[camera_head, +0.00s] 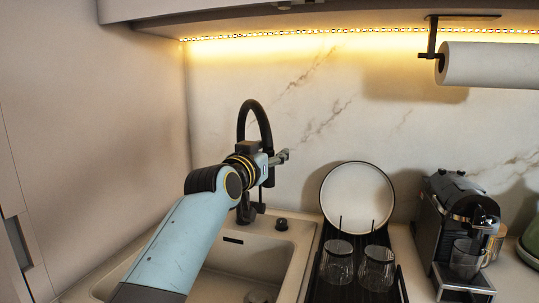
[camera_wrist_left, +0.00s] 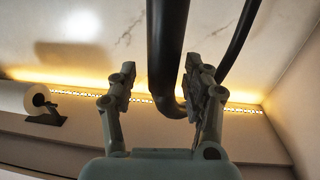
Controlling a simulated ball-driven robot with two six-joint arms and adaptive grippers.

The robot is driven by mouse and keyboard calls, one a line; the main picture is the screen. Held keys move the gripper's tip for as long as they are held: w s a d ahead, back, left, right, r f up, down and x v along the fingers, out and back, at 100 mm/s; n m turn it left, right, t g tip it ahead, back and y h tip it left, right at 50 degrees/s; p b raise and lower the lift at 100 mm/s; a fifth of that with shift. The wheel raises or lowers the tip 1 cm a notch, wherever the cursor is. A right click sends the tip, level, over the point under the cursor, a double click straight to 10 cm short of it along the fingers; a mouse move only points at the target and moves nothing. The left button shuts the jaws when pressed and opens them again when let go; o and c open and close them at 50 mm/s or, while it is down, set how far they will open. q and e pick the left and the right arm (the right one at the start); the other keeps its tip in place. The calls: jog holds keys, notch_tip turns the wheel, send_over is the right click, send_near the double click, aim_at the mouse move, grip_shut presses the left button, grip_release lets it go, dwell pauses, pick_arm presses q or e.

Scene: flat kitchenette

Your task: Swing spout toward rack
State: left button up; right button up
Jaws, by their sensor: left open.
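The black faucet arches over the back of the sink; its spout (camera_head: 254,104) is partly hidden behind my left arm. My left gripper (camera_head: 282,156) is at the spout's height, seen from the side, with its tips pointing right. In the left wrist view the dark spout tube (camera_wrist_left: 166,40) passes between the two spread fingers of my left gripper (camera_wrist_left: 160,78), and I cannot tell if either finger touches it. The dish rack (camera_head: 323,282) stands right of the sink, holding a white plate (camera_head: 357,195) and two upside-down glasses (camera_head: 337,262). My right gripper is not in view.
The sink basin (camera_head: 235,258) lies below my left arm. A coffee machine (camera_head: 456,225) stands right of the rack. A paper towel roll (camera_head: 485,65) hangs under the upper cabinet. A wall closes off the left side.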

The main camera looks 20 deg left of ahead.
pick_arm(q)
jog(key=shift+a, duration=0.1)
jog(key=shift+s, duration=0.35)
jog(key=s+a, duration=0.1)
jog(key=s, duration=1)
jog(key=shift+a, duration=0.15)
jog(key=shift+s, duration=0.1)
